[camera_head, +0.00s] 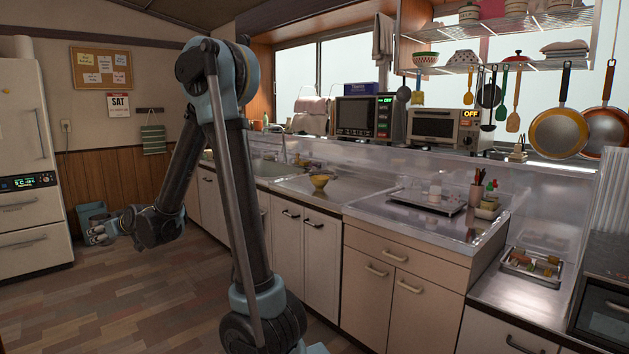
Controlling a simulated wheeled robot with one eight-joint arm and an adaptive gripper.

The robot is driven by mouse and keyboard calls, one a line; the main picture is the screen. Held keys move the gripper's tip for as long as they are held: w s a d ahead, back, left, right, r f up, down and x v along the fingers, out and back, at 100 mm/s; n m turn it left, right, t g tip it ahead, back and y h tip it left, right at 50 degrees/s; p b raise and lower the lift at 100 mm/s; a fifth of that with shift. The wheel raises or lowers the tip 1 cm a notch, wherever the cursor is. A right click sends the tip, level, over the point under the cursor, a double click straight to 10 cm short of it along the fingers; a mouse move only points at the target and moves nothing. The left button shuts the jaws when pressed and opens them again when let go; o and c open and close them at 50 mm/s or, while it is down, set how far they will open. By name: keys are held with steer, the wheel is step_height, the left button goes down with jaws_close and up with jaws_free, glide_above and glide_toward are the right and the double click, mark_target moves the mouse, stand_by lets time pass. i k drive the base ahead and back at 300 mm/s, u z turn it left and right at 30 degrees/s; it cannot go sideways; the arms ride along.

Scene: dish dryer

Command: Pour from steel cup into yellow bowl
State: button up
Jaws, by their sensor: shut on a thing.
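The yellow bowl (319,183) sits upright on the steel counter, right of the sink; I cannot see inside it. My gripper (108,228) is low on the left, out over the floor and well away from the bowl. It is shut on a small silvery thing, which looks like the steel cup (96,236). The cup is small in the picture and partly covered by the fingers, so its tilt and contents cannot be told.
The sink (275,168) lies left of the bowl. A microwave (364,117) is behind.

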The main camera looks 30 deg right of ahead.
mark_target(320, 182)
steer(key=i, duration=1.3)
steer(key=z, duration=1.85)
